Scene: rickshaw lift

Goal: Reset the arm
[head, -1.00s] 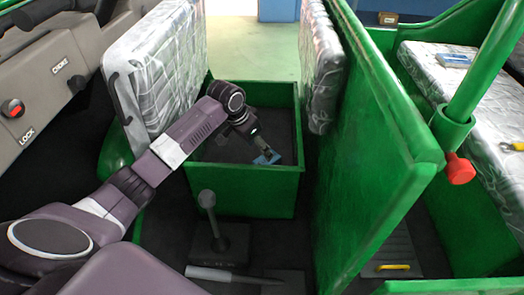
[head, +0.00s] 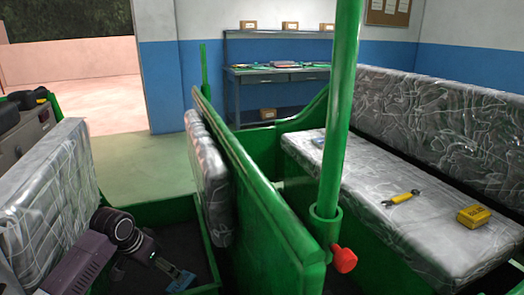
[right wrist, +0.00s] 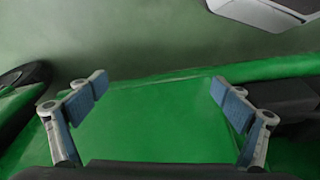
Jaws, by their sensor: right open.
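My left arm comes in at the lower left of the head view. Its left gripper (head: 180,280) hangs inside the open green box behind the grey wrapped seat back. Its blue-padded fingertips are small and dark, so I cannot tell whether they are apart. My right gripper (right wrist: 158,98) shows in the right wrist view. Its two blue-padded fingers are wide apart with nothing between them. A green panel (right wrist: 155,125) lies beyond the fingers. My right arm does not show in the head view.
A green post (head: 340,120) with a red knob (head: 344,260) stands right of centre. A workbench (head: 278,80) stands at the back. Open floor (head: 140,165) lies left of it.

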